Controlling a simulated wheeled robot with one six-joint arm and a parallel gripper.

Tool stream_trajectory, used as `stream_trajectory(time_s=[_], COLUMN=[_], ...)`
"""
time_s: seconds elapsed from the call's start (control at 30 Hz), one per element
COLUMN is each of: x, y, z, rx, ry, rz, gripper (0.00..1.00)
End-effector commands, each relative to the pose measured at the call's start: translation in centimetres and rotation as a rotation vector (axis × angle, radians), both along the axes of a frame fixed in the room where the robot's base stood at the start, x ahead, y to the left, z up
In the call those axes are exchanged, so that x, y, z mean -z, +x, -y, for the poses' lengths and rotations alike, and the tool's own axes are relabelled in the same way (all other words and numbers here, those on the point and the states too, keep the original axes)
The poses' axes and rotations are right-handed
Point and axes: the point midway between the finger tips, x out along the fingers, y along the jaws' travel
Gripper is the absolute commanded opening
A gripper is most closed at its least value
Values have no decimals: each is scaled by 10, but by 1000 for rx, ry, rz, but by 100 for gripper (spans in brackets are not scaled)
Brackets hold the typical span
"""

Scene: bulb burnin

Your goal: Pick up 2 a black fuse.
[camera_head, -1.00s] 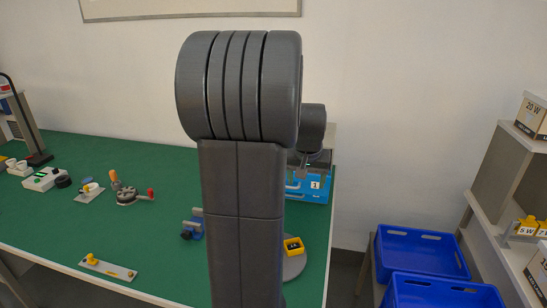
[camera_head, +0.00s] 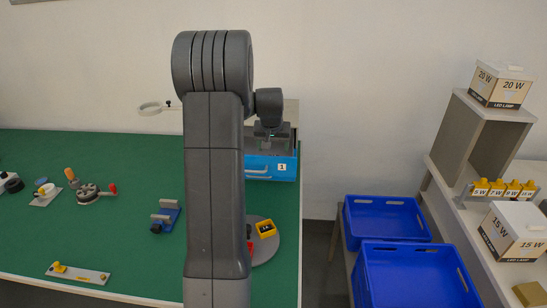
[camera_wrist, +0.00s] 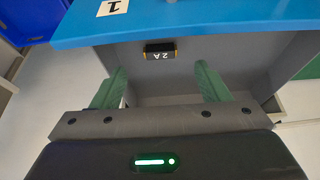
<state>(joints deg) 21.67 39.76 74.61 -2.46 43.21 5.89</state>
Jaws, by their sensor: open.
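A black fuse (camera_wrist: 160,50) marked "2 A", with yellowish edges, lies in the grey inside of an open blue drawer (camera_wrist: 240,20) in the wrist view. The drawer's blue front with a "1" label crosses the top of that view. My gripper (camera_wrist: 160,66) is open, its two green fingers apart on either side of the fuse's line, with nothing between them. The fuse is just beyond the fingertips, near the drawer front. In the head view the blue drawer (camera_head: 258,165) stands at the table's back right corner, my gripper over it; the fuse is hidden there.
A round grey disc (camera_head: 268,250) with a yellow block (camera_head: 265,229) is partly behind my arm. A blue clamp-like tool (camera_head: 166,217) lies left of my arm. Blue crates (camera_head: 412,280) and a shelf with lamp boxes (camera_head: 512,230) stand right of the table.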

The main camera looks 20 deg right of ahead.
Motion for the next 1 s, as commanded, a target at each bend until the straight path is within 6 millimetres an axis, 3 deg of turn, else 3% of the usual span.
stream_trajectory(time_s=[0.43, 0.77, 1.0], x=[44, 50, 50], y=[13, 15, 15], z=[6, 7, 7], rx=[0, 0, 0], ry=[1, 0, 0], rz=[-2, 1, 0], gripper=[69, 69, 24])
